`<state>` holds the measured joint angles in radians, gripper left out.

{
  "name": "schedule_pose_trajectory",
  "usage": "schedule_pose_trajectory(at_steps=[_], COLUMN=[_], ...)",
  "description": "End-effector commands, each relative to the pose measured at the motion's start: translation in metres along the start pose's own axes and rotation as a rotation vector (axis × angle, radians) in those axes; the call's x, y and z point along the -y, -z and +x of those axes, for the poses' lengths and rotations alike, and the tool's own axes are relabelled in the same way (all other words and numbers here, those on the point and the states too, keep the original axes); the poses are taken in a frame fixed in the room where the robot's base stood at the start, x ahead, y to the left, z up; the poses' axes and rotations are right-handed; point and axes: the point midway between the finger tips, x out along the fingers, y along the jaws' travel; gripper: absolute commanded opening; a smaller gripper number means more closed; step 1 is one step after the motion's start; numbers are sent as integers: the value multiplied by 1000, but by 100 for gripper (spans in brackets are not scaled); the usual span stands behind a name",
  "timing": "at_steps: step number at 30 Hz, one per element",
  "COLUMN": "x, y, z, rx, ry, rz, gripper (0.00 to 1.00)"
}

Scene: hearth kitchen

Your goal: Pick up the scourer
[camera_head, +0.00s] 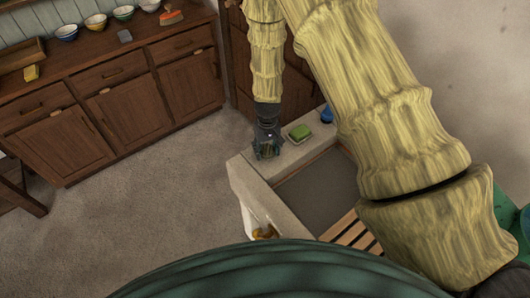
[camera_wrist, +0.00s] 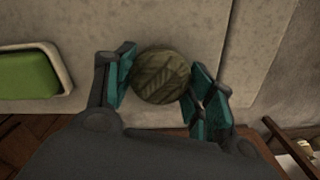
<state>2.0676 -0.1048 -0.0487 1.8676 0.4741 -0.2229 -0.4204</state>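The scourer (camera_wrist: 161,77) is a round, olive-green, ridged pad on the pale stone surface in the wrist view. My gripper (camera_wrist: 160,84) has its teal fingers on either side of it, spread wide. The fingers stand very close to its sides; firm contact does not show. In the head view, my gripper (camera_head: 267,150) is down at the corner of the stone sink surround, and its fingers mostly hide the scourer there.
A green block (camera_head: 299,131) lies in a pale dish beside my gripper; the block also shows in the wrist view (camera_wrist: 28,75). A blue item (camera_head: 326,114) stands farther along. The stone sink (camera_head: 312,188) has a wooden slatted rack (camera_head: 352,234). A wooden cabinet (camera_head: 130,112) stands at left.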

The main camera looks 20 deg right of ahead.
Motion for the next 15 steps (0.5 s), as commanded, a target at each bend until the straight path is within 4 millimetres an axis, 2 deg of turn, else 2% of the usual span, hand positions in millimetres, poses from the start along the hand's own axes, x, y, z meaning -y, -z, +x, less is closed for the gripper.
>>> schedule_pose_trajectory(at_steps=[4, 5, 15], x=[0, 0, 0], y=[0, 0, 0], z=[0, 0, -3], rx=[0, 0, -1], ry=[0, 0, 0], rz=[0, 0, 0], gripper=[37, 34, 34])
